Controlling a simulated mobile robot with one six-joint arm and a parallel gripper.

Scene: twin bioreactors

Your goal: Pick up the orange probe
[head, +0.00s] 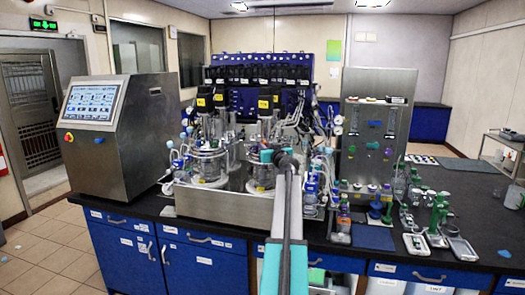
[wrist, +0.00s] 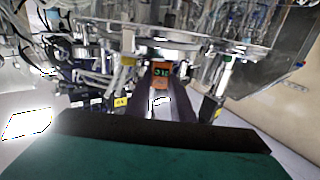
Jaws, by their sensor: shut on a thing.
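The orange probe (wrist: 160,74) shows in the middle of the wrist view as a small orange block with a dark display and green digits. My gripper (wrist: 161,90) has its dark fingers on both sides of it and is shut on it. A shiny metal vessel rim (wrist: 225,45) lies close beyond the probe. The probe's lower part is hidden. In the head view my arm reaches forward to the right-hand bioreactor (head: 262,172) and covers the probe and my fingertips.
The left bioreactor (head: 208,165) stands close beside, with tubes and cables crowding both vessels. A control cabinet with a screen (head: 93,103) is at left. A metal panel (head: 375,125) stands at right. Green stands and small trays (head: 460,247) occupy the right bench.

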